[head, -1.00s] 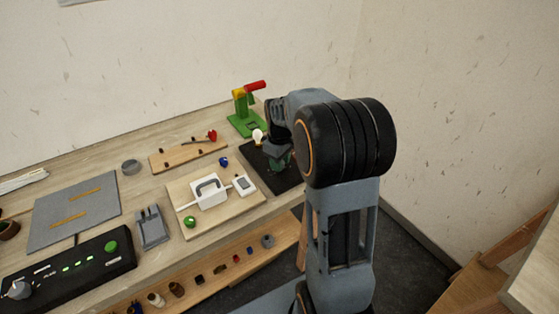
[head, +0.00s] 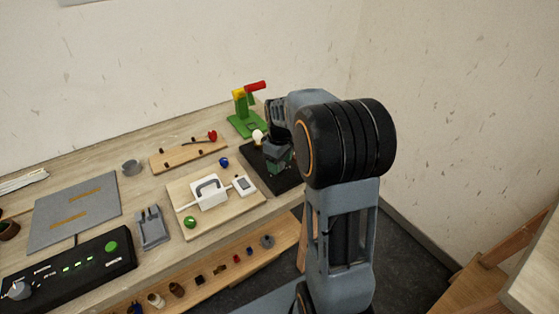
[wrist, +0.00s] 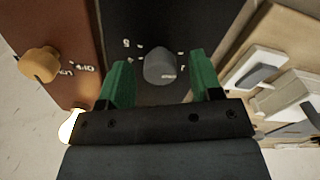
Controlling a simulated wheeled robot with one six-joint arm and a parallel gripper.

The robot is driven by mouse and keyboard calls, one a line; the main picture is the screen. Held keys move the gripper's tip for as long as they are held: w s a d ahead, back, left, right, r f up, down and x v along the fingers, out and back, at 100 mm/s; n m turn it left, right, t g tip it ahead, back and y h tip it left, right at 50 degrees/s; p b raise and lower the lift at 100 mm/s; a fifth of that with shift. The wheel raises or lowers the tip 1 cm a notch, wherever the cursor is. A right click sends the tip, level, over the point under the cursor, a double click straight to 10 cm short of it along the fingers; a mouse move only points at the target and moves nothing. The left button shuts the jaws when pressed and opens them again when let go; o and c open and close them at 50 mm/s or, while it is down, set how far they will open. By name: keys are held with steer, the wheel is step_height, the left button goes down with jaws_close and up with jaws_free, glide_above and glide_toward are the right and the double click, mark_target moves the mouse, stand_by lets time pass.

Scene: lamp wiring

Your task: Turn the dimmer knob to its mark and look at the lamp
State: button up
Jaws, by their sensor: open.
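The grey dimmer knob (wrist: 160,67) shows in the wrist view on a black panel (wrist: 150,20), with small white marks around it. My gripper (wrist: 158,60) is open, its green fingers on either side of the knob with gaps visible. The lamp bulb (wrist: 70,125) glows bright at the lower left of the wrist view. In the head view the bulb (head: 258,136) shows pale beside my gripper (head: 279,158), which hangs over the black board (head: 258,172). The knob is hidden there. I cannot tell which mark the knob points at.
An orange knob (wrist: 38,65) sits on a brown panel with lettering, left of the black one. A wooden board with a white switch box (head: 209,191) lies beside the black board. A green stand with a red handle (head: 255,86) stands behind. A lower shelf holds several small parts.

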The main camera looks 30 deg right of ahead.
step_height(320, 180, up, 14)
steer(key=shift+p, duration=0.35)
steer(key=shift+f, duration=0.15)
stand_by(0.6)
steer(key=s+a+f+m+t, duration=0.1)
steer(key=s+a+f+m, duration=0.1)
steer(key=s+a, duration=0.3)
steer(key=s+a+f+m+t+p, duration=0.1)
steer(key=s+a, duration=0.4)
steer(key=s, duration=0.6)
step_height(320, 180, down, 3)
steer(key=m+t, duration=0.1)
steer(key=m, duration=0.1)
steer(key=shift+s+r+m+t, duration=0.15)
steer(key=shift+m+t, duration=0.15)
